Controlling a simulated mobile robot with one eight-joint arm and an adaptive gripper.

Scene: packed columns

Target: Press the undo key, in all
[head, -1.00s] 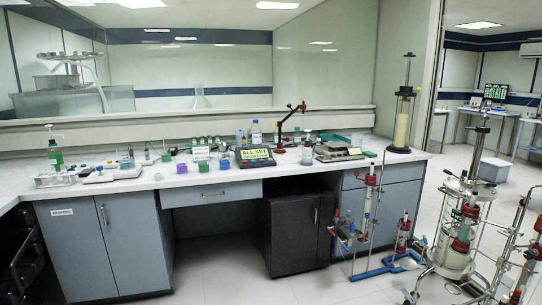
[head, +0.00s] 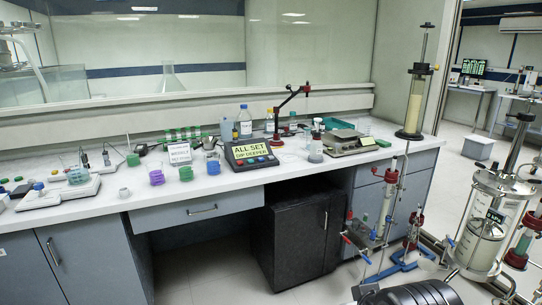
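A dark console (head: 233,159) stands on the bench near the middle of the head view. Its yellow display (head: 251,148) reads "ALL SET" and "DIP DEEPER". A row of small coloured keys (head: 256,161) lies along its front edge. Their labels are too small to read, so I cannot tell which is the undo key. My gripper is not in view.
Purple and blue cups (head: 156,177) stand left of the console. A balance (head: 348,142) and a red-jointed stand (head: 277,120) are to its right and behind. A black cabinet (head: 290,240) sits below the bench. Glass columns (head: 482,230) crowd the floor at right.

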